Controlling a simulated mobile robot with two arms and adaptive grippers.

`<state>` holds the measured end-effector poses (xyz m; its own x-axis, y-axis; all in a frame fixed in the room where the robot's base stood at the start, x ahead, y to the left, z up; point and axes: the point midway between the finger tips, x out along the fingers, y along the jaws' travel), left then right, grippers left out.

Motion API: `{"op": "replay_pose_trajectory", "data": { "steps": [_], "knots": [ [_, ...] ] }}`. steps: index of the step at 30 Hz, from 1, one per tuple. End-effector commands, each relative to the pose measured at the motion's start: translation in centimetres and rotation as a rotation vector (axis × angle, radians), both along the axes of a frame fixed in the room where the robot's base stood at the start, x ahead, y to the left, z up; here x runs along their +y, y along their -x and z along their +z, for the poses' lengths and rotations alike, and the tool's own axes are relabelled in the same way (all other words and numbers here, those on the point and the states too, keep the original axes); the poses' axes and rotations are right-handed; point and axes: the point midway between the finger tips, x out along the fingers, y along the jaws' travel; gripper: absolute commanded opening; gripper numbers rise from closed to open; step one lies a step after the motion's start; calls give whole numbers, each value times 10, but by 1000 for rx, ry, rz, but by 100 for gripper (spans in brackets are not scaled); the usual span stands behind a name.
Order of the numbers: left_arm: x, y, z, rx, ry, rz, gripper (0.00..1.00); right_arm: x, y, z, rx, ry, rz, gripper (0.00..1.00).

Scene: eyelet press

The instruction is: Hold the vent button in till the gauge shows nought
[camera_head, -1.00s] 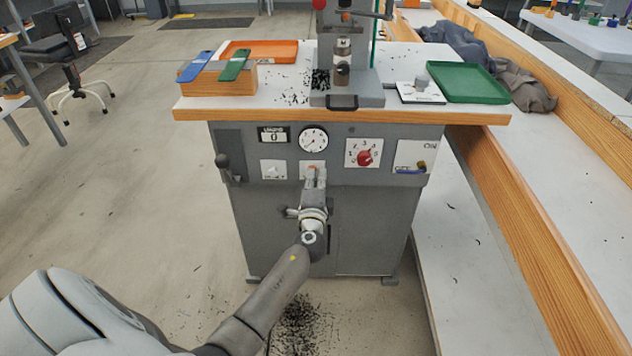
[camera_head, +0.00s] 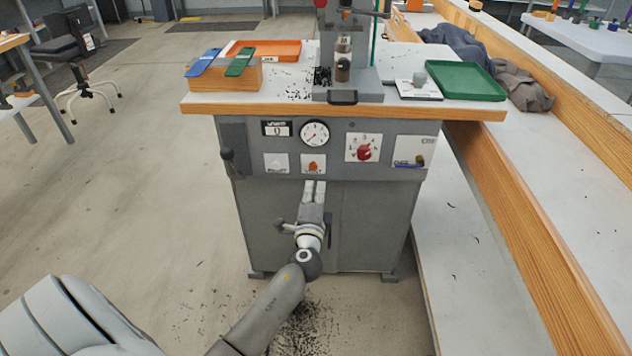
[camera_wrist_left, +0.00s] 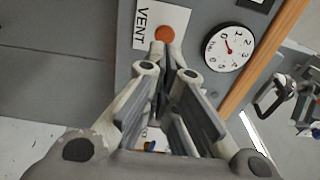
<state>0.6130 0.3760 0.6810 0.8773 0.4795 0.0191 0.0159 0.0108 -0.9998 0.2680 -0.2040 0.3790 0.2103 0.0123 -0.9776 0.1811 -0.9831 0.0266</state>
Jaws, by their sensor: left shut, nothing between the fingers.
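The orange vent button (camera_head: 313,166) sits on a white plate on the grey press cabinet's front, now uncovered. In the left wrist view, the button (camera_wrist_left: 165,34) is beside the word VENT. The fingers (camera_wrist_left: 168,58) point toward the button in the wrist view. My right gripper is not in view.
A counter reading 0 (camera_head: 277,129), a white switch plate (camera_head: 277,163), a red dial (camera_head: 364,152) and a blue-handled panel (camera_head: 409,152) surround the button. The press (camera_head: 343,70) and trays stand on the bench top above. Floor in front is open.

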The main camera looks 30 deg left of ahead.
Motion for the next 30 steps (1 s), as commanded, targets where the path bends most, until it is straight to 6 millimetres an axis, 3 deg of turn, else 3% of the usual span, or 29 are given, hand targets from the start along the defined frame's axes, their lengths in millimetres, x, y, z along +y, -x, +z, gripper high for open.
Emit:
{"op": "replay_pose_trajectory", "data": {
  "steps": [6, 12, 20, 30],
  "knots": [
    [-19, 33, -2, 2, 0, 0, 0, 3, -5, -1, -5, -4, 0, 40],
    [-28, 51, -2, 2, 1, 0, 0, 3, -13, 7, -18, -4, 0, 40],
    [-30, 54, -1, 1, 0, 0, 0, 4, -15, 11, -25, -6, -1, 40],
    [-30, 54, -2, 1, 0, 0, 0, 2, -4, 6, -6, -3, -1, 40]
  ]
}}
